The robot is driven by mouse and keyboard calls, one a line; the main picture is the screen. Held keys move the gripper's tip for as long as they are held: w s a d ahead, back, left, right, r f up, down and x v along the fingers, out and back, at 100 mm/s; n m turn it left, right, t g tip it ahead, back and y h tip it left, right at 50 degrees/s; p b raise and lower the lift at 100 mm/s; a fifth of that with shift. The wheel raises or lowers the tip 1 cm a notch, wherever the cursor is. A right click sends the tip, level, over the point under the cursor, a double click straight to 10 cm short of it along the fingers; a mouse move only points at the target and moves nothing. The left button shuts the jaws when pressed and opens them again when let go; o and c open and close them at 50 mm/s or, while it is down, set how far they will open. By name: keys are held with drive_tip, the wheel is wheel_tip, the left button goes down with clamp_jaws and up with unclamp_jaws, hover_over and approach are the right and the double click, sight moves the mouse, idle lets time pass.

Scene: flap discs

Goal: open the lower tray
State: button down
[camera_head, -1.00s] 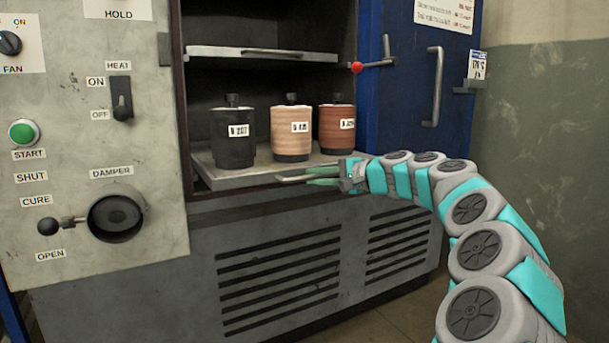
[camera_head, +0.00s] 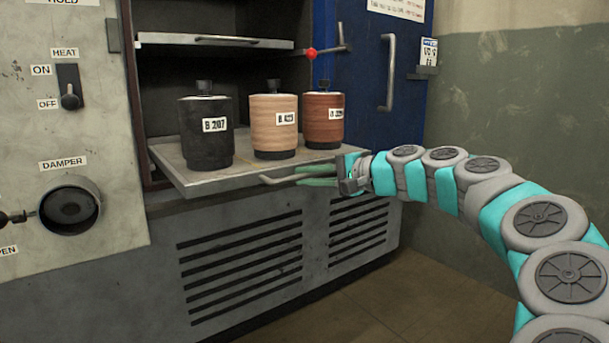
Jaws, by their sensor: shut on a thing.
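The lower tray (camera_head: 222,181) is a grey metal sheet that sticks partly out of the oven's opening. It bears a black canister (camera_head: 205,142) labelled B 207, a tan one (camera_head: 273,108) and a red-brown one (camera_head: 323,104), all upright. The tray's handle (camera_head: 276,180) is a metal bar at its front edge. My gripper (camera_head: 318,177), with green fingers, is shut on this handle from the right. The fingers partly hide the handle's right part.
The upper tray (camera_head: 215,40) sits inside the oven above the canisters. The blue door (camera_head: 365,95) stands open at the right. A control panel (camera_head: 60,130) with switches and a damper knob (camera_head: 70,204) is at the left. The floor (camera_head: 400,290) in front is clear.

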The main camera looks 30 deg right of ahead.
drive_tip(key=c, duration=0.8)
unclamp_jaws()
drive_tip(key=shift+c, duration=0.2)
drive_tip(key=v, duration=0.8)
drive_tip(key=shift+p, duration=0.4)
